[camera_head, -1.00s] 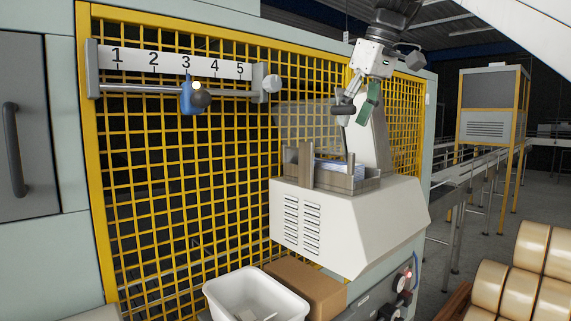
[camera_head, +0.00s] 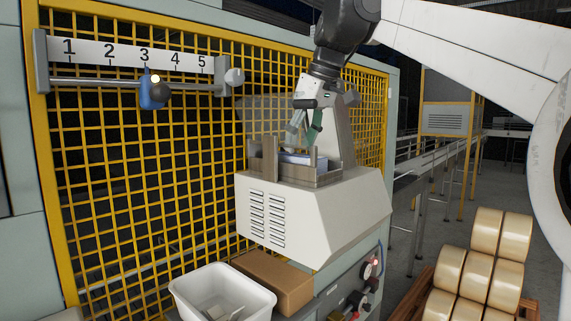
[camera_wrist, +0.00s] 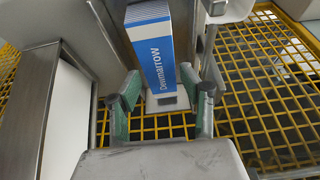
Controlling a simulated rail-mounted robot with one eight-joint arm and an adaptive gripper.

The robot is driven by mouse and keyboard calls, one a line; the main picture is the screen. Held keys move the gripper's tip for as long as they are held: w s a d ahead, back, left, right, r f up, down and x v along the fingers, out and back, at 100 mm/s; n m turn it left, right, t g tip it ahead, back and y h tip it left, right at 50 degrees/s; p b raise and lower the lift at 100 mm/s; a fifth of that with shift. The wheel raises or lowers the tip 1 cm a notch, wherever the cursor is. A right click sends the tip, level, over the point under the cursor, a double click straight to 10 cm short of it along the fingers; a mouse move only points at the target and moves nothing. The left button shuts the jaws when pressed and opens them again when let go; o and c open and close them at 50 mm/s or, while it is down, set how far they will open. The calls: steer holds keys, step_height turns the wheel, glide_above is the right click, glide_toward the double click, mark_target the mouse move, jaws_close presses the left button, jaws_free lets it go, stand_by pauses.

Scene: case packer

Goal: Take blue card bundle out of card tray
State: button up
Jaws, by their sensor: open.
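The blue card bundle (camera_wrist: 157,62), blue and white with "Dennarrow" lettering, stands in the card tray. Its pale top edge shows in the head view (camera_head: 295,158). The card tray (camera_head: 318,178) is a grey-brown metal holder with raised walls on top of the cream machine housing. My gripper (camera_head: 303,138) is just above the tray, pointing down. In the wrist view my gripper (camera_wrist: 167,92) is open, its green-padded fingers apart, with the bundle ahead and between their lines. I cannot tell whether the fingers touch the bundle.
A yellow mesh guard (camera_head: 190,185) stands close behind the tray, with a numbered scale (camera_head: 130,52) and blue slider (camera_head: 152,92). A white bin (camera_head: 222,290) and cardboard box (camera_head: 273,282) sit below. Cream rolls (camera_head: 478,270) stand at lower right.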

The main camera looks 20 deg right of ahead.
mark_target(295, 155)
steer(key=b+x, duration=0.1)
steer(key=x, duration=0.4)
steer(key=shift+w+b, duration=0.2)
steer(key=shift+b, duration=0.1)
steer(key=shift+r, duration=0.1)
steer(key=c, duration=0.9)
